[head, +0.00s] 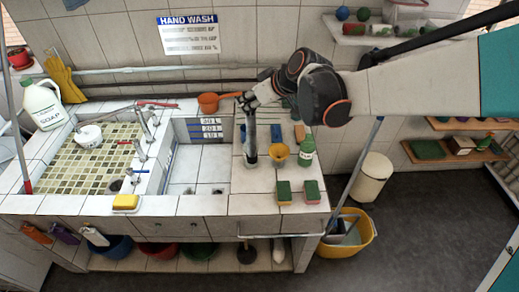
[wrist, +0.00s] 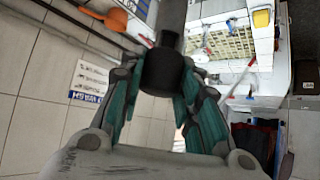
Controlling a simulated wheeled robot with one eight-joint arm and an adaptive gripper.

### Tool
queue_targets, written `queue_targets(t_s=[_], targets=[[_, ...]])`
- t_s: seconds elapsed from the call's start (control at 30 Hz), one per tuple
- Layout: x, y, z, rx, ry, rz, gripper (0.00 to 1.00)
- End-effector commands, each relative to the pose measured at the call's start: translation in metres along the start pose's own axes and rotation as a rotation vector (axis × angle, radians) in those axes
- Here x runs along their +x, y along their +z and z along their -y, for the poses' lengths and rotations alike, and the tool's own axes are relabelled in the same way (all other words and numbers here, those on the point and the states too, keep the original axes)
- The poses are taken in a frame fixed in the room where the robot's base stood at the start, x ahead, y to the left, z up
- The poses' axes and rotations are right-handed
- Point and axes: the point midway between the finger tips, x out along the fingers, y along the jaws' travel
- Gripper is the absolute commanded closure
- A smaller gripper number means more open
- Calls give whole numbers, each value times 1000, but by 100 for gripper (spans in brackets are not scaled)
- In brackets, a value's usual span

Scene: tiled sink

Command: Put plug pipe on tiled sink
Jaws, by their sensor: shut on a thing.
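The plug pipe (head: 251,135) is a dark, upright tube with a paler lower end. It stands or hangs just over the tiled counter to the right of the basin; I cannot tell if its lower end touches the tiles. My gripper (head: 247,101) is shut on its upper end. In the wrist view the pipe's black end (wrist: 164,70) sits between the teal-padded fingers, with a grey shaft running up out of the frame. The tiled sink (head: 228,205) has a white basin (head: 196,170) and a green-tiled basin on the left.
Two sponges (head: 284,191) lie near the front edge. A soap jug (head: 42,106) stands at left.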

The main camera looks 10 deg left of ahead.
Motion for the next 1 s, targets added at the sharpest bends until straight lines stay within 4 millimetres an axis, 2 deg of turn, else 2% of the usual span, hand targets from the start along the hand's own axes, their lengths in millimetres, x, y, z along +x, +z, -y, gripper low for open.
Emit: queue_targets(t_s=[0.03, 0.6, 1.0], targets=[[4, 7, 23, -18, -20, 0, 100], [88, 97, 19, -15, -16, 0, 100], [108, 119, 18, -14, -14, 0, 100]])
